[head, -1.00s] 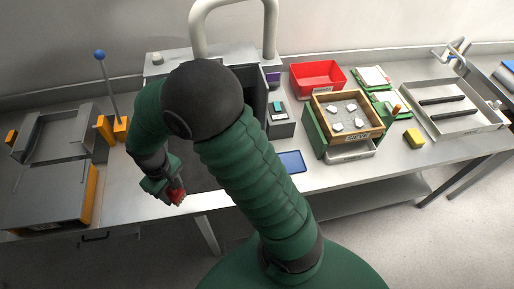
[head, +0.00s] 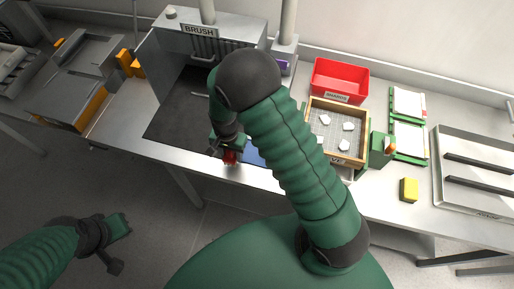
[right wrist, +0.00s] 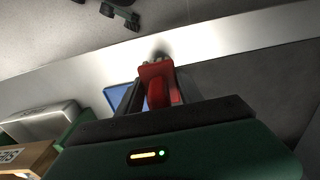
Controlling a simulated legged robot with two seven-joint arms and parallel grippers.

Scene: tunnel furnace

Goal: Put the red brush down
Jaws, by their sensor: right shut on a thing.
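My right gripper (head: 230,152) is shut on the red brush (head: 231,158) above the front edge of the bench. In the right wrist view the brush (right wrist: 160,86) sits between the fingers, pointing away from the camera, with a pale end at its tip. A blue pad (head: 252,157) lies on the bench just right of the brush, partly hidden by my arm. It also shows left of the brush in the right wrist view (right wrist: 121,96). My left gripper (head: 118,226) hangs low at the left, away from the bench; its jaw opening is not clear.
A grey housing labelled BRUSH (head: 205,42) stands behind a dark bench area (head: 180,125). Right of my arm are a wooden-framed sieve box (head: 322,105) with pale pieces, a red bin (head: 340,78), a yellow block (head: 408,190) and a metal tray (head: 470,165).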

